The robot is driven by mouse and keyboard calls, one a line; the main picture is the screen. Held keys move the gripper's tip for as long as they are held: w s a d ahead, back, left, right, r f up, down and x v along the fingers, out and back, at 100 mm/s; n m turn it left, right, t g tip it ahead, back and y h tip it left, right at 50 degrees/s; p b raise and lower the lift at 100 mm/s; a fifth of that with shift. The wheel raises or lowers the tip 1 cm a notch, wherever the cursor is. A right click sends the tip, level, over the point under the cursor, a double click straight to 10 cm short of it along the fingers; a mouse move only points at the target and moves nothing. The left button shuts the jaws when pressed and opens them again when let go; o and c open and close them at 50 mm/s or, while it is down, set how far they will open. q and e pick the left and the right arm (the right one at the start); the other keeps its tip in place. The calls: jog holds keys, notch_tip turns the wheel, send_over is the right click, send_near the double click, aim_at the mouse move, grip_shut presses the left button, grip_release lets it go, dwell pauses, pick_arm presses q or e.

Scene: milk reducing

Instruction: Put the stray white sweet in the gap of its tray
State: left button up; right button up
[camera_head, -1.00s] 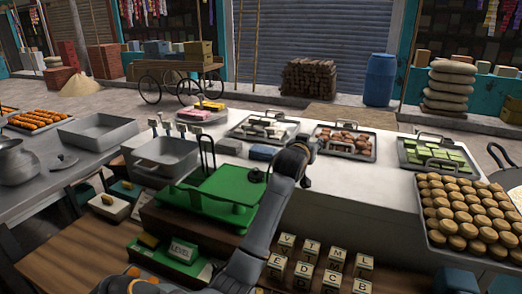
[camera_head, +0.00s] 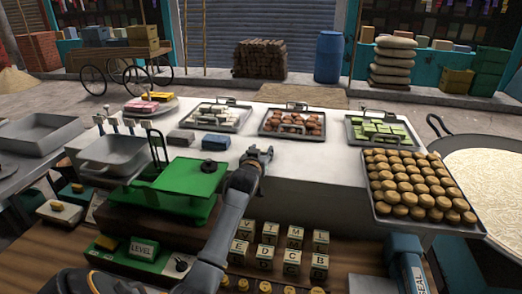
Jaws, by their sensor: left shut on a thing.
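The tray of white sweets (camera_head: 190,124) lies on the white counter at the back, left of the trays of brown and green sweets. Pale pieces lie in it, but its gap is too small to make out. My left gripper (camera_head: 262,153) is over the counter, nearer to me than the white and brown trays and right of the green scale. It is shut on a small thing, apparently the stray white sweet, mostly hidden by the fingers. No loose white sweet shows on the counter. My right gripper is not in view.
The green scale (camera_head: 192,178) with a black weight on its plate stands just left of my gripper. Lettered blocks (camera_head: 268,258) stand in front. A tray of round brown sweets (camera_head: 376,206) and a wide milk pan (camera_head: 436,128) are at the right. Bare counter lies between.

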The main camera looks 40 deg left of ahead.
pick_arm(q)
jog(key=o, duration=1)
jog(key=shift+f, duration=0.1)
jog(key=shift+o, duration=0.2)
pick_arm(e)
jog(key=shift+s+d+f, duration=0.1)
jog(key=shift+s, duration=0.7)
